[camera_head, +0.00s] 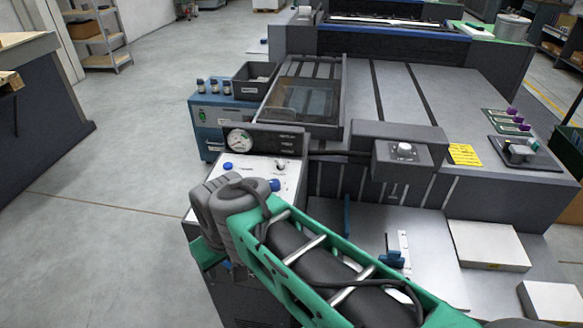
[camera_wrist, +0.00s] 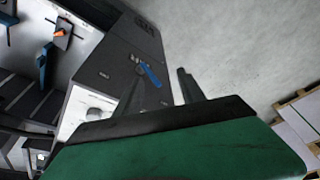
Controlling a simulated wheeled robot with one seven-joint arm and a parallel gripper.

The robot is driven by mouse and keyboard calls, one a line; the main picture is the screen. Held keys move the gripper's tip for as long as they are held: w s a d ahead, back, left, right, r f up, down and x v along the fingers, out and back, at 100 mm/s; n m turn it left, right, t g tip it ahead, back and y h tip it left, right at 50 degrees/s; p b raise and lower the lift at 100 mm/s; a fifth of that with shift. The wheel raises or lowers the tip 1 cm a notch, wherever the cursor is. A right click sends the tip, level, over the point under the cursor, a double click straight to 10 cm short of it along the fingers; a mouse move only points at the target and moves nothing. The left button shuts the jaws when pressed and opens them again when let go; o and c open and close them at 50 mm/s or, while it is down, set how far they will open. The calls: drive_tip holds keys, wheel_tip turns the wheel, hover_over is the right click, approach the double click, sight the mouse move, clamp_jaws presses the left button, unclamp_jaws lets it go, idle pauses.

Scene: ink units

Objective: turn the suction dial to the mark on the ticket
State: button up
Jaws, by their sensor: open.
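A white round knob (camera_head: 404,148) sits on a dark grey box at the machine's front edge; it looks like the dial, but its pointer and marks are too small to read. A yellow ticket (camera_head: 464,154) lies just right of that box, its print unreadable. My gripper (camera_wrist: 160,80) is open and empty in the wrist view, its two dark fingers apart beside the machine's dark side panel. In the head view the fingers are hidden behind my arm, left of and below the dial. The dial cannot be made out with certainty in the wrist view.
A round gauge (camera_head: 238,139) stands above a white panel (camera_head: 284,178) with a blue button and small switch. A blue-handled item (camera_wrist: 151,75) shows on the side panel near my fingers. Paper stacks (camera_head: 488,246) lie at right.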

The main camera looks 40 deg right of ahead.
drive_tip(key=shift+o, duration=0.5)
drive_tip(key=w+d+r+n+g+y+p, duration=0.1)
drive_tip(key=w+r+n+p, duration=0.3)
drive_tip(key=w+r, duration=0.4)
drive_tip(key=shift+w+d+p, duration=0.4)
drive_tip(key=shift+w+d, duration=0.2)
drive_tip(key=shift+w, duration=0.4)
drive_tip(key=n+g+y+p, duration=0.2)
drive_tip(key=n+y+p, duration=0.1)
drive_tip(key=n+p, duration=0.85)
approach(274, 182)
drive_tip(key=n+b, duration=0.1)
drive_tip(key=shift+n, duration=0.25)
drive_tip(key=b+x, duration=0.5)
drive_tip(key=x, duration=0.2)
drive_tip(key=shift+a+f, duration=0.1)
drive_tip(key=shift+f, duration=0.25)
drive_tip(key=shift+a+f, duration=0.15)
drive_tip(key=shift+f, duration=0.25)
clamp_jaws()
